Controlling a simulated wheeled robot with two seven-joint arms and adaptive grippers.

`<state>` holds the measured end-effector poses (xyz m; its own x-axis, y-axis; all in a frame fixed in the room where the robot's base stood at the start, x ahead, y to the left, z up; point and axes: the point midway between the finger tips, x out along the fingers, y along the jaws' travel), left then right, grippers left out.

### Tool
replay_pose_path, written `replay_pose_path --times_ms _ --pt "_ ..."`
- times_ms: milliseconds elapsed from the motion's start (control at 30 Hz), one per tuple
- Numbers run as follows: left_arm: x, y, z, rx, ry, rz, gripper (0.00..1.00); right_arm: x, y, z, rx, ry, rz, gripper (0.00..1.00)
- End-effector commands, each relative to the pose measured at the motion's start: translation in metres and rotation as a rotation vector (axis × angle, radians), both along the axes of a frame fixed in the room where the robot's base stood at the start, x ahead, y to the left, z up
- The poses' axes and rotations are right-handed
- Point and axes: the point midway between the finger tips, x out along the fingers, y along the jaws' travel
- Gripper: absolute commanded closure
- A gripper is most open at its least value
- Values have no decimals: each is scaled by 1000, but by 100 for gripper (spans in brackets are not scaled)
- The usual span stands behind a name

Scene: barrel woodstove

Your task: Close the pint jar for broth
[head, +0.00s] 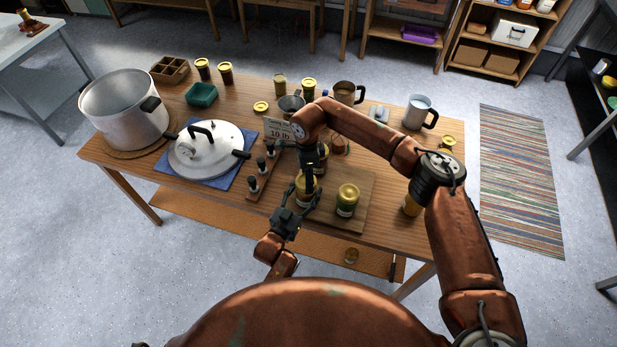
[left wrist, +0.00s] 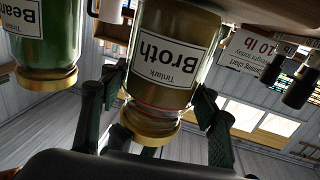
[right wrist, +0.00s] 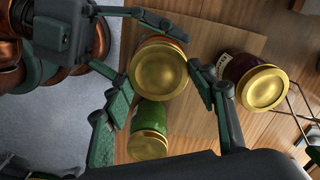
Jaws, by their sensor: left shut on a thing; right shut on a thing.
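The broth jar (left wrist: 165,60), labelled "Broth", stands on the wooden board (head: 360,190); the left wrist view shows it upside down. My left gripper (left wrist: 160,92) is shut on the jar, one finger on each side. A gold lid (right wrist: 158,72) is at the jar's mouth, and it also shows in the left wrist view (left wrist: 150,125). My right gripper (right wrist: 160,85) comes from above and is shut on the lid. I cannot tell whether the lid is screwed tight. In the head view the right arm partly hides the jar (head: 305,190).
A green beans jar (head: 347,200) with a gold lid stands close to the right on the board. A dark red jar (right wrist: 262,85) stands behind. Dark-handled tools (head: 253,185), a pot lid (head: 205,152) and a large pot (head: 122,112) are to the left.

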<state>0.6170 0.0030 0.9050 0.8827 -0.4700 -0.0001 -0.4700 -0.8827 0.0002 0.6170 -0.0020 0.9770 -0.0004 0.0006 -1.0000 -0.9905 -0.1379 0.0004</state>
Motion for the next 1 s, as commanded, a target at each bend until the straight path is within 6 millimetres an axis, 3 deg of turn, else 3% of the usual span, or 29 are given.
replay_pose_path --times_ms 433,467,567,667,1000 --pt "0 0 0 0 1 0 88 0 0 -9 0 0 0 61" --pt "0 0 0 0 1 0 100 0 0 -8 0 0 0 61" --pt "0 0 0 0 1 0 100 0 0 -8 0 0 -33 61" --pt "0 0 0 0 1 0 100 -1 0 -8 -1 0 -147 61" --pt "0 0 -1 0 1 0 100 -4 0 -8 0 -1 -821 61"
